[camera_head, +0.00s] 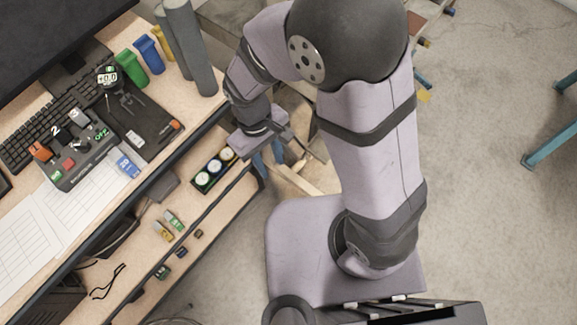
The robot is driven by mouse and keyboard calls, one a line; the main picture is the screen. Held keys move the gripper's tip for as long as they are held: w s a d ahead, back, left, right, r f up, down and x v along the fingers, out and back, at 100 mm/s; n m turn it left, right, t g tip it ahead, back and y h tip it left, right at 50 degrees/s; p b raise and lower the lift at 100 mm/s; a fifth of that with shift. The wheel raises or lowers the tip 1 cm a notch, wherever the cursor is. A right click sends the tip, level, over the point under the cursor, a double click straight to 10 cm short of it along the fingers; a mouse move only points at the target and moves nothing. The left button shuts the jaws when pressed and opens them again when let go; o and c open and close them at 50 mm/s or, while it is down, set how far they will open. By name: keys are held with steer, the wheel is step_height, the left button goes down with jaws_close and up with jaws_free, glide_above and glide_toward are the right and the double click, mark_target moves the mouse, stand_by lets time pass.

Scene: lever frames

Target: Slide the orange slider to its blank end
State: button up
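A dark control panel (68,184) with several small coloured parts stands on the desk at the left. An orange piece (40,151) sits at its left end. A second, smaller orange piece (176,125) lies at the right end of the dark tray beside it. I cannot tell for sure which is the slider, nor see a slot or blank end marking. My gripper (296,142) hangs beyond the desk's right edge, well to the right of the panel and apart from both orange pieces. Its fingers are small and partly hidden, so their opening is unclear.
A keyboard (40,118) and monitor lie behind the panel, with paper sheets (30,232) in front. Green and blue upright objects (131,68) and grey cylinders (190,45) stand at the desk's back right. A lower shelf holds a box of round items (201,182).

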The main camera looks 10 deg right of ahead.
steer(key=shift+m, duration=0.6)
steer(key=d, duration=0.1)
steer(key=s+d, duration=0.1)
steer(key=d, duration=0.1)
steer(key=s+d+b, duration=0.1)
steer(key=shift+d, duration=0.15)
